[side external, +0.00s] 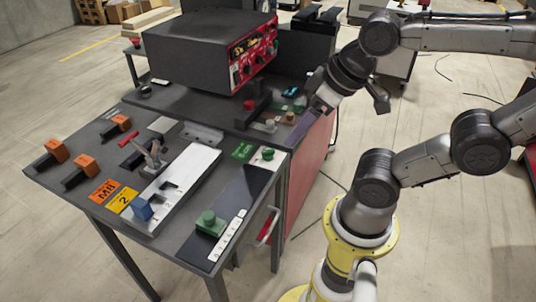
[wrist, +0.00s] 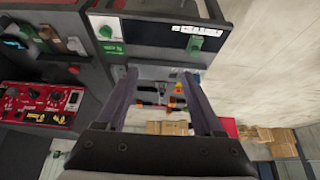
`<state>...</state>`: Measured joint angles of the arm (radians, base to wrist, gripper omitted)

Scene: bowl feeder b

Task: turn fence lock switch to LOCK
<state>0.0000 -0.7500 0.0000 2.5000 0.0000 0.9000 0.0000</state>
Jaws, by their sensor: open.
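My gripper (side external: 303,128) is at the right edge of the bench, pointing down and left. In the wrist view its two dark fingers (wrist: 158,76) stand apart with nothing between them. A green knob on a white plate (side external: 267,154) sits beside a green label (side external: 243,151), just left of and below my gripper. In the wrist view this knob (wrist: 105,32) is at the upper left, apart from my fingers. A second green knob (side external: 209,222) stands by a white marked strip (side external: 228,234) near the front edge. I cannot read which is the fence lock switch, nor its setting.
A dark box with a red control panel (side external: 252,55) stands at the back of the bench. A metal lever (side external: 152,157), a blue block (side external: 141,209) and several orange-topped blocks (side external: 57,151) are on the left part. The space above the front right is clear.

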